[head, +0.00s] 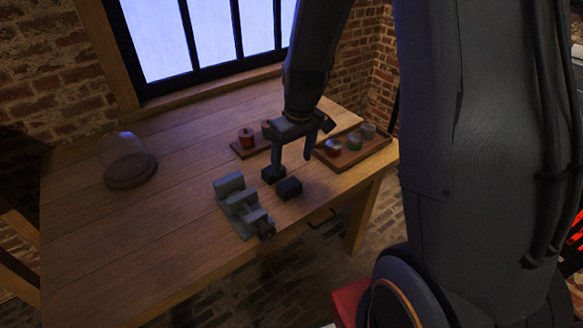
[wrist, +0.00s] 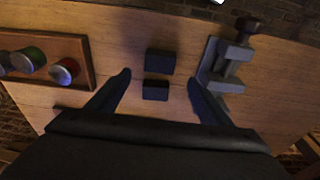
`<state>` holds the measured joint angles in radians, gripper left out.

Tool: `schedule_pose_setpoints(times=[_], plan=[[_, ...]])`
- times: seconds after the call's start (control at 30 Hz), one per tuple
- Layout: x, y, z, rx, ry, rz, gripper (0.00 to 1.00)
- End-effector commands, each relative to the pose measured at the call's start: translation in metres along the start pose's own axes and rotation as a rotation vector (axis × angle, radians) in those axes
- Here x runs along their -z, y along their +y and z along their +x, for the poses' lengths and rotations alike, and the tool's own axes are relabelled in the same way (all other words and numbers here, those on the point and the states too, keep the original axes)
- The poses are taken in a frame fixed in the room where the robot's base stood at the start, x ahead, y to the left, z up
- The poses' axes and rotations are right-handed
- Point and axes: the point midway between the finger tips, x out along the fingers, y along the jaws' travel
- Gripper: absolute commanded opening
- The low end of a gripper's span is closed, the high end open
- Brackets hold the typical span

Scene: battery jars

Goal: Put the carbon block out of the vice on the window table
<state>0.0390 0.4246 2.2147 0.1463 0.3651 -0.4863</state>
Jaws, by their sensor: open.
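The grey vice (head: 240,207) stands on the wooden window table (head: 150,220); I see no dark block in its jaws. Two dark blocks lie on the table to its right, a nearer one (head: 290,188) and a farther one (head: 273,174). I cannot tell which is the carbon block. In the wrist view the larger-looking block (wrist: 160,62) and the smaller-looking block (wrist: 155,91) show between my fingers, with the vice (wrist: 226,66) to the right. My gripper (head: 291,168) is open and empty, pointing down over the blocks.
A wooden tray (head: 345,163) with several small jars stands right of my gripper. A glass dome (head: 125,150) on a round base is at far left. The table's left and front-left are clear.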

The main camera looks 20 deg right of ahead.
Motion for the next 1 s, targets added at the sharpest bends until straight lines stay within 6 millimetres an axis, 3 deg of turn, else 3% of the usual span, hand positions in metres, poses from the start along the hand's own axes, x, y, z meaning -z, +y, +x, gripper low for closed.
schedule_pose_setpoints(times=[0.13,0.23,0.5,0.63,1.0], plan=[[-0.004,-0.002,-0.009,-0.001,-0.001,0.008,0.73],[-0.019,-0.009,-0.024,-0.003,-0.009,0.044,0.73],[-0.100,-0.042,-0.069,-0.023,-0.051,0.227,0.73],[-0.126,-0.051,-0.078,-0.032,-0.065,0.285,0.73],[-0.135,-0.054,-0.081,-0.036,-0.071,0.308,0.73]])
